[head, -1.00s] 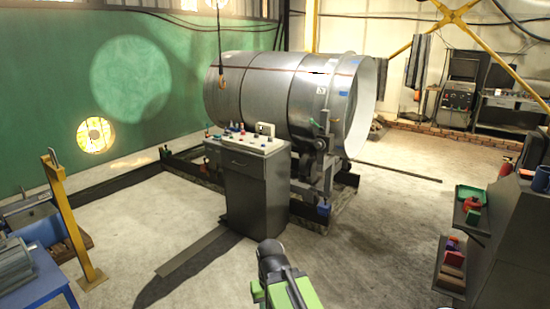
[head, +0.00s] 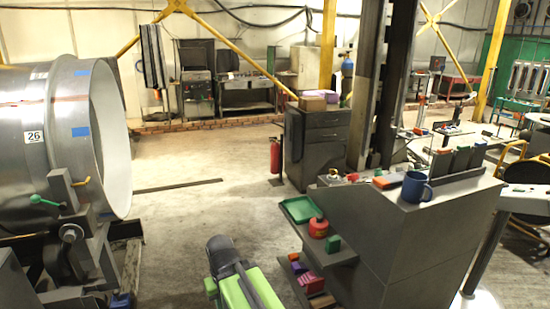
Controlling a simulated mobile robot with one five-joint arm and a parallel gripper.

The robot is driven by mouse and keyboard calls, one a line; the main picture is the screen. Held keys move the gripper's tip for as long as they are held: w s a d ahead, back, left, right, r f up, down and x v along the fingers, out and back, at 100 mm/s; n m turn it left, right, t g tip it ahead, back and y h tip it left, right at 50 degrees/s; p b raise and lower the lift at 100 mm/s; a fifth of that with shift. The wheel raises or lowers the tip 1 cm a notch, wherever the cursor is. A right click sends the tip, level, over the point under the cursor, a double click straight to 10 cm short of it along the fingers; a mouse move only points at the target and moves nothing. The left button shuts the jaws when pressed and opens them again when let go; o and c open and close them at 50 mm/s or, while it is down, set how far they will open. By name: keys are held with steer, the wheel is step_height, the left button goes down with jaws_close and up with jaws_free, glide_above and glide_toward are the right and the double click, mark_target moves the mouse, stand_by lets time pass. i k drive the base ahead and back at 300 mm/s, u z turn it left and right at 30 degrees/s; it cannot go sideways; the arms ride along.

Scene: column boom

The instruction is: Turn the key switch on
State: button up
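I cannot make out a key switch in the head view. A dark grey console-like cabinet (head: 430,237) stands at the right, with small items on its top that are too small to tell apart. My green and black arm (head: 243,283) reaches up from the bottom edge, left of this cabinet and apart from it, over the floor. No fingertips can be made out at its dark end, so I cannot tell whether my gripper is open or shut. I see nothing held.
A blue mug (head: 413,188) stands on the cabinet's top. Its side shelves hold a green tray (head: 299,209) and a red can (head: 318,227). A large metal drum (head: 60,125) stands at left. A fire extinguisher (head: 275,156) stands farther back. The middle floor is clear.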

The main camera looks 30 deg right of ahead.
mark_target(332, 173)
steer(key=z, duration=0.25)
steer(key=i, duration=1.65)
steer(key=z, duration=0.1)
steer(key=k, duration=0.8)
steer(key=z, duration=0.2)
steer(key=i, duration=0.8)
steer(key=u, duration=0.1)
